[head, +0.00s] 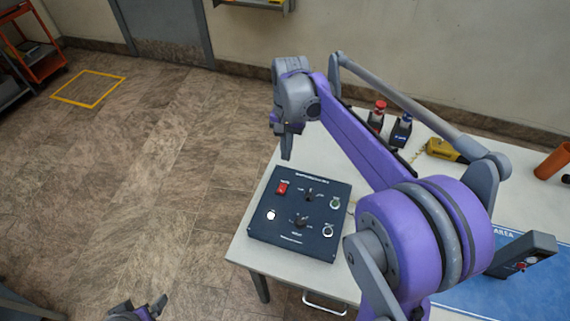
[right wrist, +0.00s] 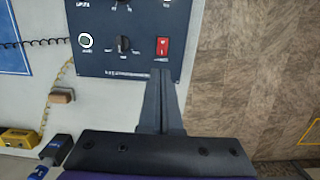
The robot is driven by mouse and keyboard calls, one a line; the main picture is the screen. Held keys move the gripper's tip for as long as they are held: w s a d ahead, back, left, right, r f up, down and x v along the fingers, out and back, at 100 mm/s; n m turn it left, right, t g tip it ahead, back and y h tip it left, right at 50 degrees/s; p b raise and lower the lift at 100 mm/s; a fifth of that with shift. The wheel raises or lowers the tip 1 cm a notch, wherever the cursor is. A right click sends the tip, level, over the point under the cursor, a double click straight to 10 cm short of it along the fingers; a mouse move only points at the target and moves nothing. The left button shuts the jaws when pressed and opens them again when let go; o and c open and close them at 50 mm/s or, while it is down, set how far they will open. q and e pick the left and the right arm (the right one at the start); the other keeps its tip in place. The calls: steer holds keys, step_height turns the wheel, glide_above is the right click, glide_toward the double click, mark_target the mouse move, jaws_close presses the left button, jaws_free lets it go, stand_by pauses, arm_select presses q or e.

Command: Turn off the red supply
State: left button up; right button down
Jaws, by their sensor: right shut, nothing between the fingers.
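A dark blue control panel (head: 262,236) lies on the white table. Its red rocker switch (head: 282,188) is at the panel's far left, and it also shows in the right wrist view (right wrist: 162,46). My right gripper (head: 287,155) is shut and empty, pointing down above the panel's far edge. In the right wrist view its fingertips (right wrist: 160,73) appear just below the red switch; whether they touch the panel I cannot tell. My left gripper (head: 142,309) shows only partly at the bottom edge, and its jaws are unclear.
Black knobs (head: 309,195) and round buttons share the panel. A red-topped unit (head: 377,113) and a blue-topped unit (head: 401,129) stand behind my right arm. A yellow tool (head: 441,150) lies farther right. The floor left of the table is clear.

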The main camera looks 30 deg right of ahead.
step_height(320, 180, up, 2)
steer(key=shift+w+d+r, duration=0.1)
steer(key=shift+w+r, duration=0.05)
steer(key=shift+r, duration=0.05)
steer(key=shift+s+a+r, duration=0.15)
steer(key=shift+s+a, duration=0.1)
steer(key=shift+a, duration=0.45)
glide_toward(280, 190)
step_height(280, 190, down, 7)
steer(key=shift+s+a+r, duration=0.1)
steer(key=shift+s+a, duration=0.1)
